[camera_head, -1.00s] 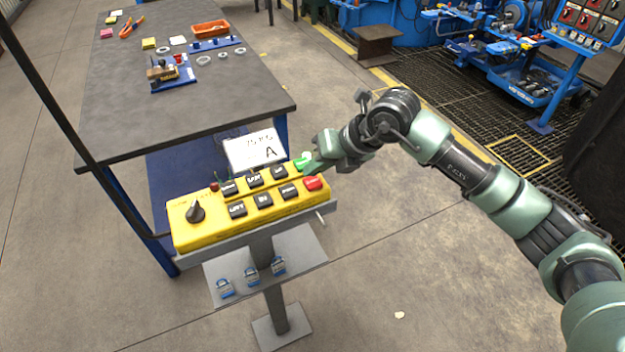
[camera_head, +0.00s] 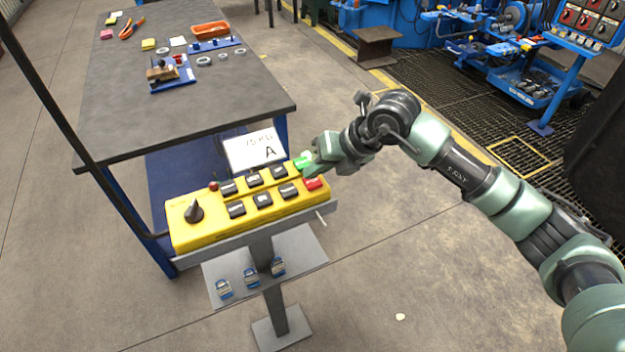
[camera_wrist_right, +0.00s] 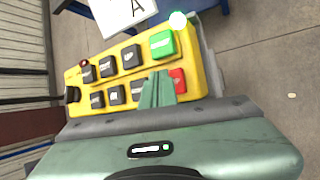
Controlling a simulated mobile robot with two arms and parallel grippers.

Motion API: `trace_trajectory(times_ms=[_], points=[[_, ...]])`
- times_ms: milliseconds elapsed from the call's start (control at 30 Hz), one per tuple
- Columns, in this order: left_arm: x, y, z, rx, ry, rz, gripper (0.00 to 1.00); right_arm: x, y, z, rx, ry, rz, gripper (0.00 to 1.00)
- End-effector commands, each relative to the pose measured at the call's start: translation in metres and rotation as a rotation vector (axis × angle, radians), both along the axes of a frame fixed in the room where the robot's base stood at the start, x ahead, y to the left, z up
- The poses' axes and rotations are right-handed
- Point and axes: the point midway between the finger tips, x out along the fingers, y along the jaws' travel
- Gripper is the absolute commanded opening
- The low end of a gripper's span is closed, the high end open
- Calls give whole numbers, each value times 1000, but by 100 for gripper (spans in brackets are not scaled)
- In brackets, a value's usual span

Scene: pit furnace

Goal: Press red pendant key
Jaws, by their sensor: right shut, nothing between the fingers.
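The yellow pendant (camera_head: 215,229) stands on a grey post, with a black selector knob at its left and two rows of keys. The red key (camera_head: 313,184) is at the right end of the front row; in the right wrist view it (camera_wrist_right: 179,80) lies just right of the fingers. The green key (camera_head: 301,164) sits behind it. My right gripper (camera_head: 311,168) is shut and empty, above the right end of the pendant by the green and red keys. In the right wrist view its fingers (camera_wrist_right: 157,88) partly cover the red key's left side. I cannot tell whether they touch it.
A white card marked A (camera_head: 254,151) stands behind the keys. A grey-topped workbench (camera_head: 190,110) with tools and an orange tray (camera_head: 210,29) is behind.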

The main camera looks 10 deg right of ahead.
Motion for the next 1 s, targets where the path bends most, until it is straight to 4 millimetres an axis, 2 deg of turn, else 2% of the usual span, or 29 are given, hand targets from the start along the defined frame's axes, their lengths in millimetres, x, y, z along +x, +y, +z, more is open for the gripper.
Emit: trace_trajectory(times_ms=[1000], points=[[0,0,-9,0,0,0,38,0,0,-10,-1,2,0,0]])
